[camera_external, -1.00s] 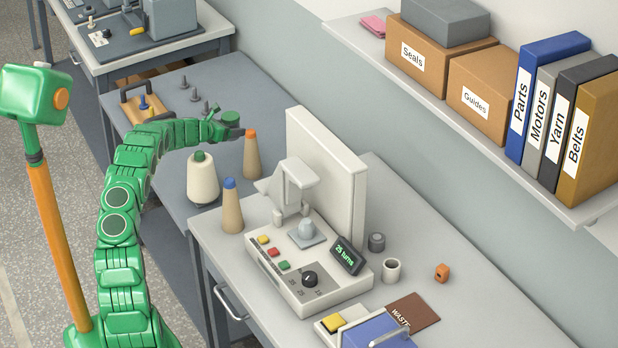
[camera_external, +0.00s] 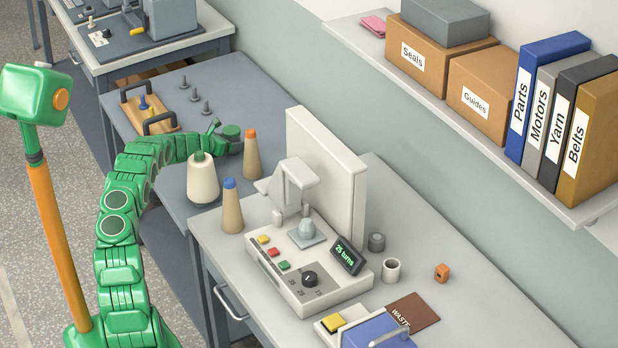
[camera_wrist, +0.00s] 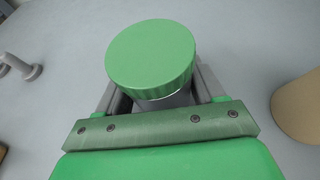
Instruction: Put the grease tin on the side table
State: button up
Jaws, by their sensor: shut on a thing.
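The grease tin, a short grey tin with a green lid (camera_wrist: 150,52), sits between the jaws of my gripper (camera_wrist: 155,98) in the wrist view. In the external view the green lid of the tin (camera_external: 232,131) shows at the end of my arm. My gripper (camera_external: 232,146) is shut on the tin, low over the grey-blue side table (camera_external: 232,82). I cannot tell whether the bottom of the tin touches the tabletop, as the jaws hide it.
An orange-tipped cone (camera_external: 251,155) stands close right of the tin. A cream cone with green tip (camera_external: 202,180) and a blue-tipped cone (camera_external: 232,208) stand nearer. A wooden tray (camera_external: 150,108) and several grey pegs (camera_external: 195,95) lie behind. The table's far right is clear.

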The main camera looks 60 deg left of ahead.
jog(key=o, duration=1.2)
jog(key=shift+s+r, duration=0.1)
jog(key=shift+r, duration=0.05)
jog(key=shift+v, duration=5.9)
jog(key=shift+d, duration=0.1)
